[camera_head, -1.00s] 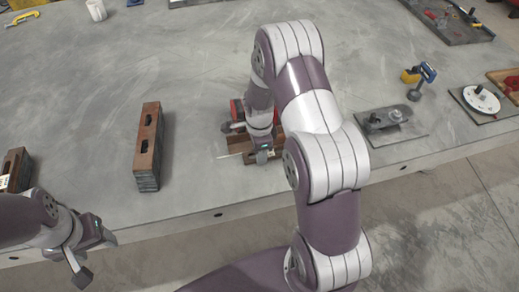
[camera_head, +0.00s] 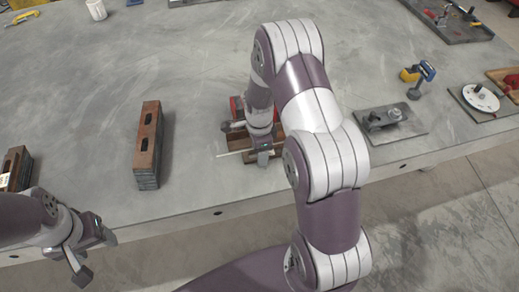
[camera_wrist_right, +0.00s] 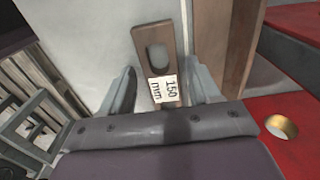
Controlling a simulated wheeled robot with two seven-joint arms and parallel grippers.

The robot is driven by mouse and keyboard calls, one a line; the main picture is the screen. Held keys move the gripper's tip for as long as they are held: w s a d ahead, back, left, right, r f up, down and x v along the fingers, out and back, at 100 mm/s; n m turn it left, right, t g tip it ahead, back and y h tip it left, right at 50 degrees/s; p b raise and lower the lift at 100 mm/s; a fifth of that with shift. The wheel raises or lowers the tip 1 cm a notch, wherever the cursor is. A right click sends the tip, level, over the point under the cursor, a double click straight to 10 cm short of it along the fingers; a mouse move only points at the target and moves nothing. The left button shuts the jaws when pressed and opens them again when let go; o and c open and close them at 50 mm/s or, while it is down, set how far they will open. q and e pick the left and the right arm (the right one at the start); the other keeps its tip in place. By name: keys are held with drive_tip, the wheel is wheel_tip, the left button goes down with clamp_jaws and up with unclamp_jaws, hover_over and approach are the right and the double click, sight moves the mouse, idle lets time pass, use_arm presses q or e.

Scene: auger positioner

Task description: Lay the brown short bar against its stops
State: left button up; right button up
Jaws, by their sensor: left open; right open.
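The brown short bar (camera_wrist_right: 171,35) shows in the right wrist view, with a long slot and a white "150 mm" label. It lies over a pale surface. My right gripper (camera_wrist_right: 163,92) is open, with one finger on each side of the bar's labelled end; contact cannot be told. In the head view my right gripper (camera_head: 263,158) is low over the red and brown fixture (camera_head: 238,108), and its arm hides much of that spot. The stops cannot be made out clearly. My left gripper (camera_head: 92,256) is open and empty off the table's front edge.
A stack of brown-topped slotted blocks (camera_head: 147,150) stands left of the fixture, and another (camera_head: 15,168) at the far left. A grey plate with a clamp (camera_head: 390,125) lies to the right. In the wrist view a red part (camera_wrist_right: 290,110) with a brass bushing is close on the right.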

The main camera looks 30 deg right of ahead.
wheel_tip(320, 180, up, 11)
drive_tip(key=s+a+r+n+p, duration=0.1)
drive_tip(key=s+a+r+n, duration=0.2)
drive_tip(key=s+n, duration=0.3)
drive_tip(key=s+a+r+n+t+p, duration=0.1)
drive_tip(key=s+a+r+n, duration=0.2)
drive_tip(key=n, duration=1.2)
drive_tip(key=s+a, duration=0.2)
drive_tip(key=s, duration=0.2)
drive_tip(key=shift+s+r+p, duration=0.2)
drive_tip(key=shift+s+p, duration=0.05)
drive_tip(key=shift+p, duration=0.15)
drive_tip(key=shift+a, duration=0.1)
